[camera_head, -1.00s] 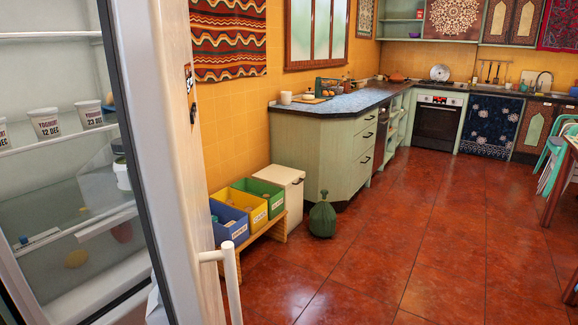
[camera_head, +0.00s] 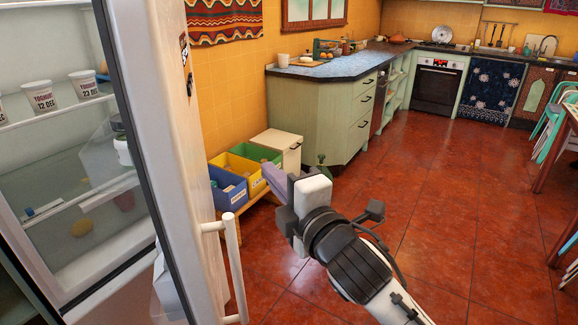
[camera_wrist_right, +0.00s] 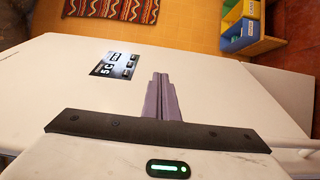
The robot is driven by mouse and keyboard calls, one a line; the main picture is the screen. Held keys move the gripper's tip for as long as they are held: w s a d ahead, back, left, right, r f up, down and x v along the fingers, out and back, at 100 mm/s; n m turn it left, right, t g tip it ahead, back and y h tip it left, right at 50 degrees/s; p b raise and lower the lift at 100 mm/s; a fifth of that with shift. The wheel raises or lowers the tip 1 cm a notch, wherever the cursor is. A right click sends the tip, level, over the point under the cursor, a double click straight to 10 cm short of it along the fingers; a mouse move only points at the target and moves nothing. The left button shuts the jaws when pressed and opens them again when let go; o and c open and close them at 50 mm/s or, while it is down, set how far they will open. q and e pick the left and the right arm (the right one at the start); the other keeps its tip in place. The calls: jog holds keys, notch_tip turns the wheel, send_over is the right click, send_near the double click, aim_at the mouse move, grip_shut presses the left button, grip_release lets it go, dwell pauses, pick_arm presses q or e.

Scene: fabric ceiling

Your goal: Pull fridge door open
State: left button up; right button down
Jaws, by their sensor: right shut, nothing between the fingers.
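The fridge door (camera_head: 165,130) stands open at the left, its edge facing me and its inner side toward the shelves. A white vertical bar handle (camera_head: 236,270) is on its outer face. In the right wrist view, the white door face (camera_wrist_right: 70,90) fills much of the picture, and a white bar, seemingly the handle (camera_wrist_right: 292,143), shows at the right edge. My right gripper (camera_head: 268,172) is shut and empty, to the right of the door and above the handle in the picture. Its closed fingers (camera_wrist_right: 162,80) show before the door face; I cannot tell whether they touch it. My left gripper is not in view.
Yoghurt tubs (camera_head: 41,98) stand on the fridge shelf. Blue, yellow and green bins (camera_head: 228,188) sit on a low wooden bench beyond the door. A green counter (camera_head: 310,118) is behind them. Red tiled floor (camera_head: 430,200) is clear to the right; stools (camera_head: 552,130) stand at the far right.

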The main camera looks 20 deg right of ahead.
jog(key=shift+w+d, duration=0.3)
jog(key=shift+d, duration=0.3)
jog(key=shift+w+d, duration=0.3)
jog(key=shift+d, duration=0.35)
jog(key=shift+w+d, duration=0.3)
jog(key=shift+d, duration=0.3)
jog(key=shift+a+p, duration=0.15)
jog(key=shift+p, duration=0.15)
